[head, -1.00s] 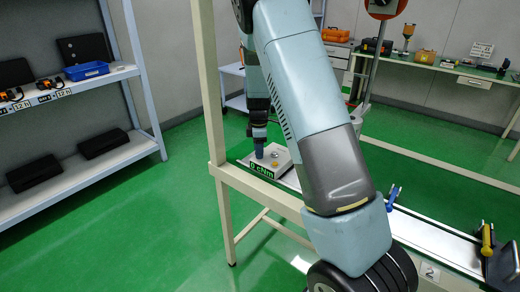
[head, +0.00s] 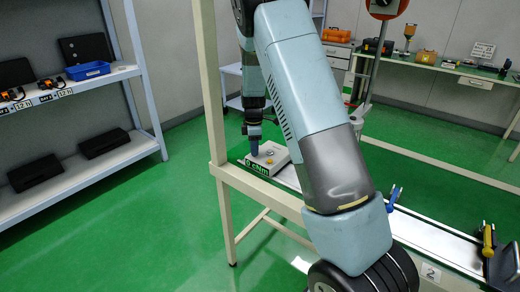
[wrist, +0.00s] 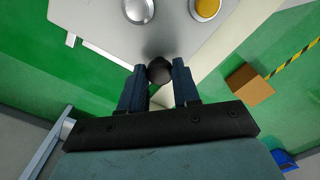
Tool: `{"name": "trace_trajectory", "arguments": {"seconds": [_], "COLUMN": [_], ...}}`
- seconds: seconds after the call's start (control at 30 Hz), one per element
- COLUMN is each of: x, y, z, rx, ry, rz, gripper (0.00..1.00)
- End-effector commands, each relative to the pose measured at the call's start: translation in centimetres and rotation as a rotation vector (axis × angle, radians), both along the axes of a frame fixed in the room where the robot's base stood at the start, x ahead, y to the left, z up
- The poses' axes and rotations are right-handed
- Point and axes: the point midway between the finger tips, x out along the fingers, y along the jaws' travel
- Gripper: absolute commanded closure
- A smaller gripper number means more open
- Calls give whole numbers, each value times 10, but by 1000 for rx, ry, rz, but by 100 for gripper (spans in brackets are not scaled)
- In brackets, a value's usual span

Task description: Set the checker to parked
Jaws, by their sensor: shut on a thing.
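The checker (head: 270,157) is a light grey box on the bench at mid-picture, with a dark front display (head: 262,170) that seems to read "0 cNm". In the wrist view, the checker's grey top (wrist: 175,30) carries a silver round part (wrist: 138,9) and a yellow button (wrist: 207,8). My gripper (head: 254,150) points down at the checker's left side. In the wrist view, its dark blue fingers (wrist: 159,84) are closed around a dark round knob (wrist: 159,70) at the checker's edge. The knob's pointer or markings cannot be seen.
A cream post (head: 207,80) stands just left of the checker. A rail (head: 430,235) with blue and yellow handled tools runs along the bench to the right. Shelves (head: 70,95) stand at left. A brown box (wrist: 249,86) shows in the wrist view.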

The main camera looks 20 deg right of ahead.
Motion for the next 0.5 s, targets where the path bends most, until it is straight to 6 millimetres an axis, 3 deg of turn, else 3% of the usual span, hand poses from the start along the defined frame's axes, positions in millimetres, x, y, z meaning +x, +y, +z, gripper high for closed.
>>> {"name": "trace_trajectory", "arguments": {"seconds": [0.1,0.33,0.37,0.5], "x": [11,13,13,13], "y": [4,6,6,6], "z": [1,3,3,2], "rx": [-1,-1,0,0], "ry": [-6,-12,-13,-11], "rz": [-3,-2,-2,-2], "gripper": [100,100,66,52]}}
